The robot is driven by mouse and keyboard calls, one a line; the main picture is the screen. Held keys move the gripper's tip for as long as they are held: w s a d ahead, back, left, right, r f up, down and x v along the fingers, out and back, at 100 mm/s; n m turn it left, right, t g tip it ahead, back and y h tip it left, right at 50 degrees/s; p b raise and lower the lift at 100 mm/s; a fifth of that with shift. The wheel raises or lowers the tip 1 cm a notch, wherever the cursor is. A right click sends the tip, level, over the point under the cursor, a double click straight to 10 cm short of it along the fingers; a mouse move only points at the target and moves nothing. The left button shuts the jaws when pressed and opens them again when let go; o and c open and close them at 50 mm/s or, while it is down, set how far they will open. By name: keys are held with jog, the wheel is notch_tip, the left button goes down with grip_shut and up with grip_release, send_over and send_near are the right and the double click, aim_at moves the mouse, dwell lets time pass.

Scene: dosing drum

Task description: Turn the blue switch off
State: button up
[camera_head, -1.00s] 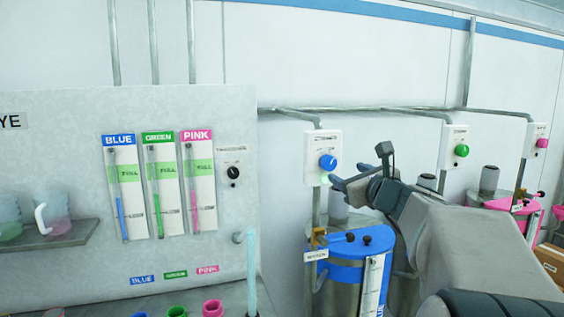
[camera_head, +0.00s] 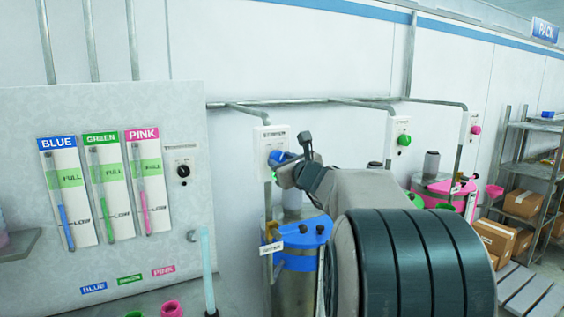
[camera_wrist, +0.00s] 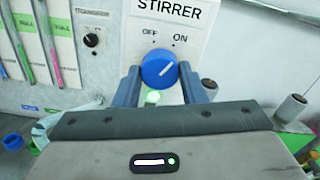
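The blue switch (camera_wrist: 159,69) is a round knob on a white box marked STIRRER, with OFF at upper left and ON at upper right. Its white pointer line slants to the upper right, toward ON. A green lamp (camera_wrist: 153,97) glows below it. In the head view the knob (camera_head: 275,158) is partly hidden by my gripper (camera_head: 284,170). In the wrist view my gripper (camera_wrist: 158,78) has one finger on each side of the knob, with narrow gaps seeming to show. I cannot tell whether either finger touches it.
A blue-lidded drum (camera_head: 302,235) stands below the switch box. The dye panel (camera_head: 105,275) with blue, green and pink gauges is to the left. A green knob (camera_head: 404,140) and a pink knob (camera_head: 476,130) are on boxes to the right. Shelves with cartons (camera_head: 522,203) stand far right.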

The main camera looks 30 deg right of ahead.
jog(key=shift+c, duration=1.3)
jog(key=shift+f+b, duration=0.15)
jog(key=shift+b, duration=0.35)
jog(key=n+b, duration=0.9)
jog(key=b, duration=0.3)
jog(key=shift+f+n, duration=0.1)
jog(key=shift+n, duration=0.3)
jog(key=shift+n+b, duration=0.9)
jog(key=shift+b, duration=0.15)
jog(key=shift+r+n, duration=0.2)
jog(key=shift+n, duration=0.1)
